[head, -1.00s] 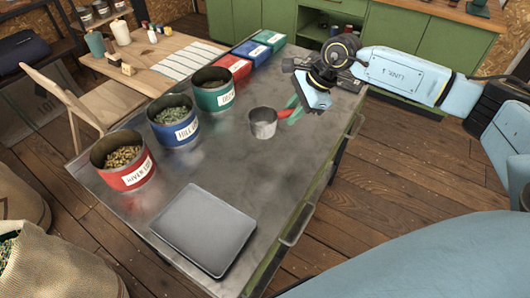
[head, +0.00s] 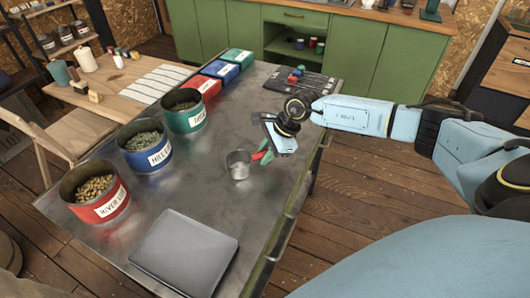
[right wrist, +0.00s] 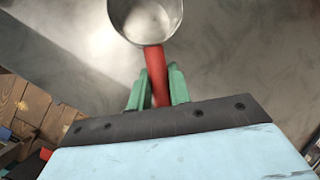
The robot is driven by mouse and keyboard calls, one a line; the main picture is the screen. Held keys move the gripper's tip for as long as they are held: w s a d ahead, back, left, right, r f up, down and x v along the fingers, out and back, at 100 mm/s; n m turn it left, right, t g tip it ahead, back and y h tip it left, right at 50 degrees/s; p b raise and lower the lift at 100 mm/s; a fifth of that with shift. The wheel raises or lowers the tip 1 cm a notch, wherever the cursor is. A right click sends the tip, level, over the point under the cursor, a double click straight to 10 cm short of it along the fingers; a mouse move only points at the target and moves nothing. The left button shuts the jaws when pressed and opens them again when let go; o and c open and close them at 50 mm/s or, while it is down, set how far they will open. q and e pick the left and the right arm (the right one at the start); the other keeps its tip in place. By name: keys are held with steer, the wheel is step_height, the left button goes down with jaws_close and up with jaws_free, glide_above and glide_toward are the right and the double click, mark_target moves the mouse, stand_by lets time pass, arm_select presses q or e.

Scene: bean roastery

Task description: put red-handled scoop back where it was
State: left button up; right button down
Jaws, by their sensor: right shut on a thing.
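The scoop's grey metal cup (head: 238,164) is over the middle of the metal table, to the right of the tins. Its red handle (head: 257,155) points right, into my right gripper (head: 265,152). In the right wrist view the green fingers of the gripper (right wrist: 158,76) are shut on the red handle (right wrist: 154,62), with the round, empty-looking cup (right wrist: 146,18) beyond them. I cannot tell whether the cup touches the table. My left gripper is not in view.
Red (head: 96,209), blue (head: 147,162) and green (head: 187,123) tins of beans line the table's left side. A flat grey slab (head: 184,254) lies in front. A dark tray (head: 318,85) with small coloured items and three coloured boxes are at the back.

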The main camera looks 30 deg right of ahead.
steer(key=shift+f, duration=0.1)
steer(key=c, duration=1.3)
jaws_free()
steer(key=v, duration=1.2)
steer(key=shift+d, duration=0.1)
